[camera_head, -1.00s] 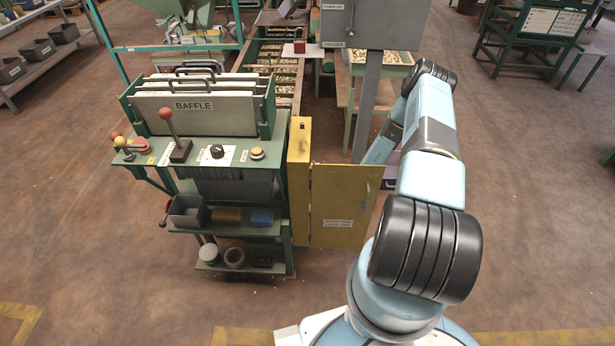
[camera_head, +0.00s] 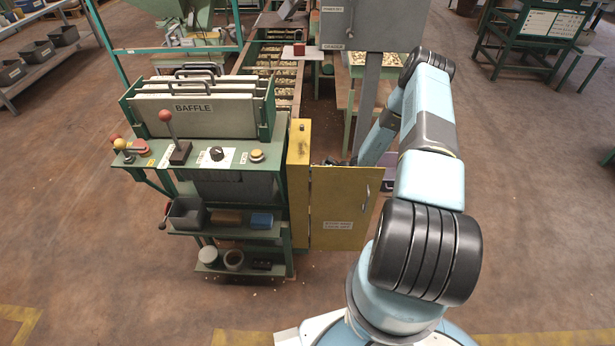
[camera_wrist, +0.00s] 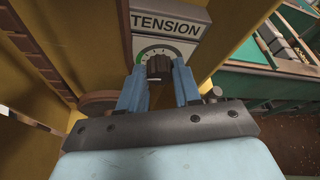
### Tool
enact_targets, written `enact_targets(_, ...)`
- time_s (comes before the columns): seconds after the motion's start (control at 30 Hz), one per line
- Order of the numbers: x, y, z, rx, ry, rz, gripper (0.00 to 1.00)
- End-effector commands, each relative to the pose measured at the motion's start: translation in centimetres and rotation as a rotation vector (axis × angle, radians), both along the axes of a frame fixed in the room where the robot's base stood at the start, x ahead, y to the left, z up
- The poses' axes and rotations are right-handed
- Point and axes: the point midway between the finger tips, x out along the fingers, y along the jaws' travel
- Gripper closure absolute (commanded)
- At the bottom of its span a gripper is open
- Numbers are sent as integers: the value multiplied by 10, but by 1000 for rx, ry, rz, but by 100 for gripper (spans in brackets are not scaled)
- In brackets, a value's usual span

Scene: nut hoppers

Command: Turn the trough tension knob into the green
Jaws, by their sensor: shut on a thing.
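The tension knob (camera_wrist: 158,66) is dark and ribbed. It sits on a pale dial plate (camera_wrist: 140,46) with a green arc, under a sign (camera_wrist: 165,24) reading TENSION. My gripper (camera_wrist: 159,74) has its blue fingers on both sides of the knob, shut on it. Where the knob's pointer stands is not clear, as the knob and fingers cover part of the dial. In the head view the knob is hidden and my gripper is mostly hidden behind the open yellow door (camera_head: 338,215).
Yellow cabinet walls (camera_wrist: 232,45) stand close around my gripper. The cabinet (camera_head: 299,150) adjoins a green bench with a BAFFLE rack (camera_head: 195,112), a lever (camera_head: 172,128) and a black knob (camera_head: 216,153). A grey box on a post (camera_head: 365,25) stands behind.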

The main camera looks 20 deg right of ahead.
Motion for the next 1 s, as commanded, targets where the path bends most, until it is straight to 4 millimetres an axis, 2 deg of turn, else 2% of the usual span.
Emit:
enact_targets(0.43, 5, -4, 2, 0, 2, -7, 98)
enact_targets(0.47, 5, -4, 2, 0, 2, -7, 65)
enact_targets(0.53, 5, -3, 3, 0, 1, -6, 59)
enact_targets(0.77, 4, -5, 4, 1, 1, -6, 56)
enact_targets(1.0, -9, -32, 14, -1, 3, -9, 56)
